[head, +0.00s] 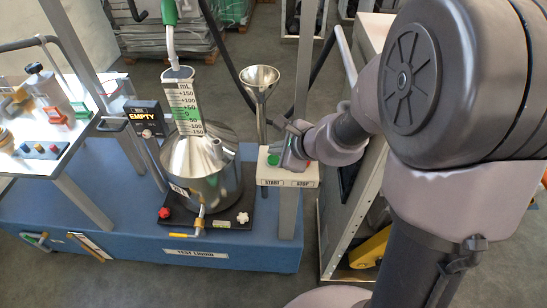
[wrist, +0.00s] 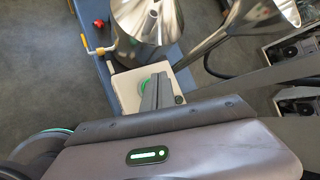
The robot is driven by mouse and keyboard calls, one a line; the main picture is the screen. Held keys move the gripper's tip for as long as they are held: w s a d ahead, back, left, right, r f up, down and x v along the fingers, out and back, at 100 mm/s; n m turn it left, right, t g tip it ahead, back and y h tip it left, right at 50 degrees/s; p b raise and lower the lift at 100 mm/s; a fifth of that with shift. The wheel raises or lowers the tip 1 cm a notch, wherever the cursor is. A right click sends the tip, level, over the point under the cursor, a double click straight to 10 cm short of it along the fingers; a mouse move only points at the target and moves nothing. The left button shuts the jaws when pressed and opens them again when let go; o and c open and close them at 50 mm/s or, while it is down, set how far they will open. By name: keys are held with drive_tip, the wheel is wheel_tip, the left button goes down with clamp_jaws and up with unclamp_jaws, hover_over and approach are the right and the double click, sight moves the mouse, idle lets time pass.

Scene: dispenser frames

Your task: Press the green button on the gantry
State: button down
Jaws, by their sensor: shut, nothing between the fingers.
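The green button (head: 272,160) sits on the left of a white box (head: 289,178) labelled START and STOP, on the gantry post. It shows clear of my gripper in the head view. In the wrist view the green button (wrist: 145,85) is partly hidden behind my fingers. My gripper (head: 293,162) is shut and empty, its fingertips at the box just right of the green button. The gripper (wrist: 157,88) points down at the white box in the wrist view. I cannot tell whether the fingertips touch the button or the box top.
A steel vessel (head: 205,170) with a scaled neck stands left of the box on a blue base (head: 120,225). A steel funnel (head: 260,80) rises behind the box. An EMPTY display (head: 144,117) and a side table (head: 85,145) with buttons are farther left.

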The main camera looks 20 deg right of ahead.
sight(276, 160)
drive_tip(key=shift+f+b, duration=0.45)
drive_tip(key=shift+b, duration=0.05)
drive_tip(key=shift+f+b, duration=0.45)
drive_tip(key=shift+b, duration=0.1)
idle(0.5)
drive_tip(key=shift+r, duration=0.15)
drive_tip(key=shift+r+p, duration=0.7)
drive_tip(key=shift+r, duration=0.05)
wheel_tip(276, 160, up, 5)
drive_tip(key=p, duration=0.4)
drive_tip(key=shift+r, duration=0.1)
idle(0.6)
